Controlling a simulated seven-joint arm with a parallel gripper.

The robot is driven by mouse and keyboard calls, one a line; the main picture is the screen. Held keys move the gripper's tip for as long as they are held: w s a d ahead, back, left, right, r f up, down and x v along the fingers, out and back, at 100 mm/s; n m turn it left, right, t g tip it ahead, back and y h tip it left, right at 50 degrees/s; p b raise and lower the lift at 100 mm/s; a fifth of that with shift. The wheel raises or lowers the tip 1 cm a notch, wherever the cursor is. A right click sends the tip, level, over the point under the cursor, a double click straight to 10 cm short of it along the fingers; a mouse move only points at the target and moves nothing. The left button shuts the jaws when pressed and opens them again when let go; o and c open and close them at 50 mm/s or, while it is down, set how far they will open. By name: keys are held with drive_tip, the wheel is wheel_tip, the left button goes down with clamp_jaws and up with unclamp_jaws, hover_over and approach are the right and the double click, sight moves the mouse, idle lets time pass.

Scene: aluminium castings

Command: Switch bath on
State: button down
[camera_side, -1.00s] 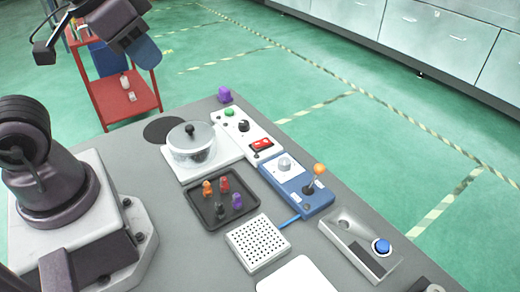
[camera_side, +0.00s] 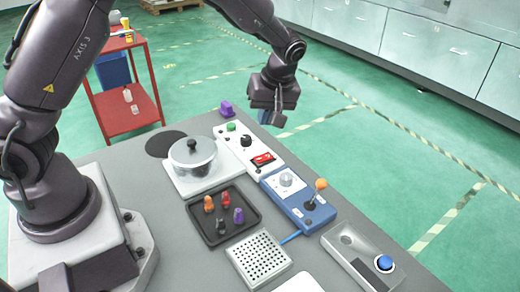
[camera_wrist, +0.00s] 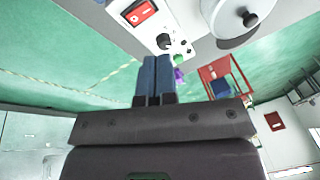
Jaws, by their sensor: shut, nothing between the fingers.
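The bath is a pot with a clear lid and black knob (camera_side: 192,160) on a white base at the back of the table. Beside it is a white control panel (camera_side: 235,142) with a green button (camera_side: 231,127), a black dial (camera_side: 246,140) and a red rocker switch (camera_side: 263,159). The red rocker also shows at the top of the wrist view (camera_wrist: 140,12); I cannot tell its position. My gripper (camera_side: 270,119) is above and beyond the panel's far right side, apart from it. Its blue fingers are shut together and empty in the wrist view (camera_wrist: 153,62).
A blue box with an orange-topped lever (camera_side: 319,186) adjoins the panel. A dark tray (camera_side: 210,232) holds several coloured pegs. A white perforated block (camera_side: 260,258) and a grey box with a blue button (camera_side: 384,263) stand nearer. A purple piece (camera_side: 226,107) sits at the back edge.

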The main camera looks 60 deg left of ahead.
drive_tip(key=w+n, duration=0.2)
drive_tip(key=n, duration=0.2)
approach(258, 158)
drive_tip(key=x, duration=0.5)
drive_tip(key=shift+a+f, duration=0.25)
drive_tip(key=shift+a, duration=0.1)
drive_tip(key=shift+s+f, duration=0.1)
drive_tip(key=shift+f, duration=0.5)
